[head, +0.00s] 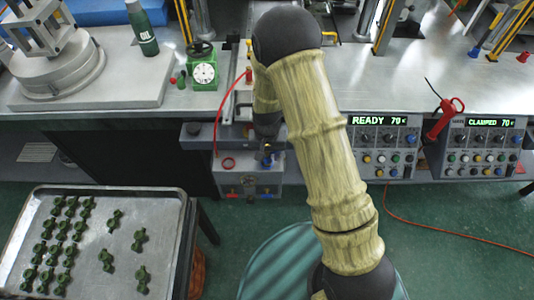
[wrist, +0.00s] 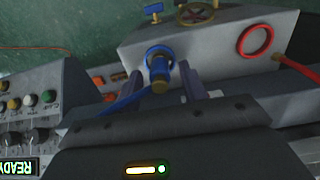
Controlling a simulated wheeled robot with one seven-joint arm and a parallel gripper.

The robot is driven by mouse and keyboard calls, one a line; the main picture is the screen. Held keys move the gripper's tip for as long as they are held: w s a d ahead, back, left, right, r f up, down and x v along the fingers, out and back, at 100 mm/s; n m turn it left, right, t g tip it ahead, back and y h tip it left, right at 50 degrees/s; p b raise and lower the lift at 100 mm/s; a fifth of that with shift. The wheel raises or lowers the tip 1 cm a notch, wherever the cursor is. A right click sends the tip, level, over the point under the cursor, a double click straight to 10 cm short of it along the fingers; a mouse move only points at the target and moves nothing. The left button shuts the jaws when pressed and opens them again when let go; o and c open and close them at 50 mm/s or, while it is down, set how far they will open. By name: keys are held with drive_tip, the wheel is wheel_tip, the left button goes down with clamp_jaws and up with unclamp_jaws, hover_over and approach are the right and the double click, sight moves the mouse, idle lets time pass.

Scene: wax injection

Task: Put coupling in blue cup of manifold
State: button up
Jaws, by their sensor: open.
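The manifold (wrist: 215,45) is a grey block, seen upside down in the wrist view; in the head view the manifold (head: 250,188) stands below the bench edge. Its blue cup (wrist: 153,50) shows as a blue ring. A blue coupling (wrist: 161,70) with a brass-coloured end sits at the blue cup and appears to be in it; its exact depth is hidden. My gripper (wrist: 162,84) is open, with one finger on each side of the coupling. Any contact with it cannot be told. In the head view, my arm and gripper partly cover the blue cup.
A red ring (wrist: 255,40) is on the manifold, with a red hose (wrist: 297,68) beside it. A blue hose (wrist: 118,106) runs near the left finger. Control panels (head: 382,147) stand at right. A tray (head: 120,196) of green parts is at lower left.

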sight(267, 153)
wheel_tip(267, 153, up, 12)
idle(0.6)
idle(0.5)
drive_tip(key=s+d+r+t, duration=0.2)
drive_tip(key=s+d+r, duration=0.6)
drive_tip(key=s+d, duration=0.4)
drive_tip(key=shift+s+d+r+t, duration=0.3)
drive_tip(key=shift+d, duration=0.5)
